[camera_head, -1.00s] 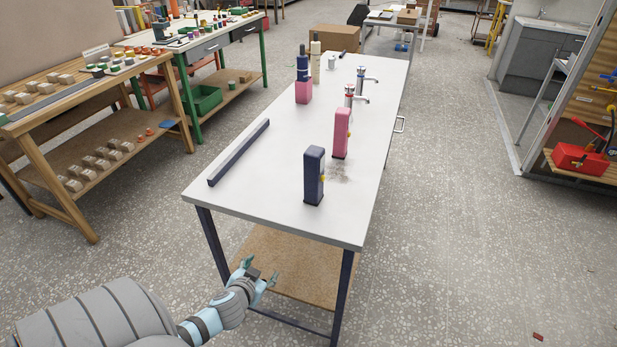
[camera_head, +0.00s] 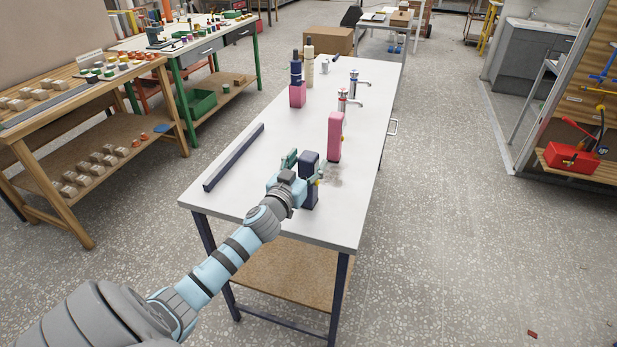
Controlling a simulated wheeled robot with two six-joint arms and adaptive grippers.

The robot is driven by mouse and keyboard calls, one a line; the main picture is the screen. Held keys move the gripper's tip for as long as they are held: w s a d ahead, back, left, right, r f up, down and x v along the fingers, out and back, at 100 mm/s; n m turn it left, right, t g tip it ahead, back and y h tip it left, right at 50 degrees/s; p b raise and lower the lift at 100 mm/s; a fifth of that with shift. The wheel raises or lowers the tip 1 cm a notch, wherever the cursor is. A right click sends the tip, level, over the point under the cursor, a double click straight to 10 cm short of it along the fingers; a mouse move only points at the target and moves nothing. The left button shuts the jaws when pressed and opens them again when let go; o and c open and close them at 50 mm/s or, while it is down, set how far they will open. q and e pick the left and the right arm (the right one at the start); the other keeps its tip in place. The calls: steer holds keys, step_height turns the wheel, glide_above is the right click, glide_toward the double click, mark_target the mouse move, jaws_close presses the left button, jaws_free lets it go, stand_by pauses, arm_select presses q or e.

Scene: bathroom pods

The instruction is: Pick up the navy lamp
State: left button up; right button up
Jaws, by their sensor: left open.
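The navy lamp (camera_head: 311,162) stands upright on the near part of the white table. It is a tall dark blue block shape with a small yellow spot on its right side. My left gripper (camera_head: 304,165) is open at the lamp, with one finger showing on its left side and the other on its right. My right gripper is not in view.
A similar pink lamp (camera_head: 335,137) stands close behind. A long navy bar (camera_head: 235,157) lies along the table's left side. Farther back are a pink block (camera_head: 297,95) with a navy bottle (camera_head: 296,68), a cream bottle (camera_head: 308,66) and two taps (camera_head: 345,101). The white tabletop (camera_head: 230,200) is clear at front left.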

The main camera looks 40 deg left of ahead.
arm_select(q)
steer(key=shift+w+a, duration=0.1)
steer(key=shift+w, duration=0.5)
steer(key=shift+w+f, duration=0.1)
steer(key=shift+f, duration=0.1)
steer(key=shift+r, duration=0.1)
jaws_close()
